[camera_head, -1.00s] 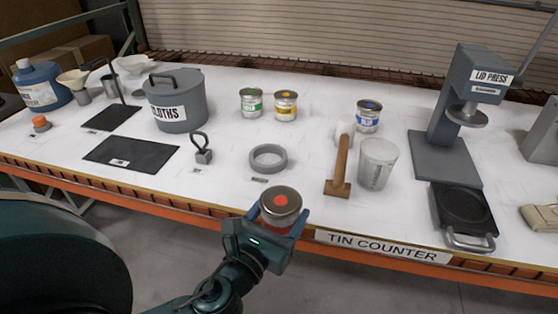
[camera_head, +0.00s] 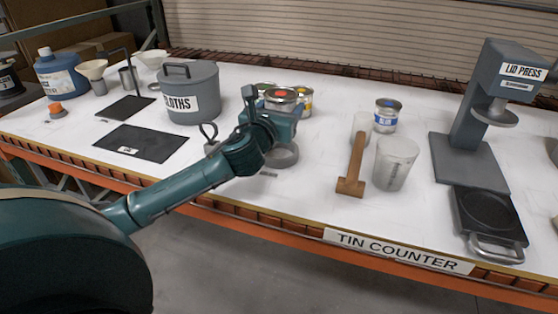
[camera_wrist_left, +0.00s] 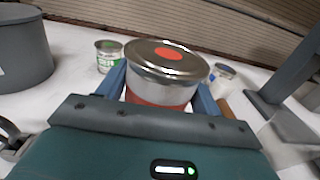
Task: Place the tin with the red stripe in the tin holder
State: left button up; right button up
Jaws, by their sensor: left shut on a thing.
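The tin with the red stripe (camera_head: 281,95) has a metal lid with a red dot. It also shows upright in the left wrist view (camera_wrist_left: 165,72), with a red band low on its side. My left gripper (camera_head: 272,112) is shut on it, one finger on each side, and holds it over the counter in the head view. A grey ring (camera_head: 284,155), which looks like the tin holder, lies on the counter below and a little right of the gripper, partly hidden by it. My right gripper is not in view.
Green and yellow tins (camera_head: 306,100) stand behind the held tin, partly hidden. The cloths pot (camera_head: 188,95) stands left; the lid press (camera_head: 470,130) is far right.

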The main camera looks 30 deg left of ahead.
pick_arm(q)
jog(key=shift+w+a+r, duration=0.2)
jog(key=shift+a, duration=0.1)
notch_tip(320, 180, down, 5)
jog(key=shift+a+r+b, duration=0.1)
jog(key=shift+b, duration=0.55)
jog(key=shift+f, duration=0.7)
jog(key=shift+f+b, duration=0.55)
jog(key=shift+f, duration=1.15)
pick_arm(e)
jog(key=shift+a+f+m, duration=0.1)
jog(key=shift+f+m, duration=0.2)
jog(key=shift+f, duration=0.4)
pick_arm(q)
jog(key=shift+f, duration=0.1)
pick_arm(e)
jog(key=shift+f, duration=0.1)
pick_arm(q)
jog(key=o, duration=1.2)
jog(key=shift+o, duration=0.2)
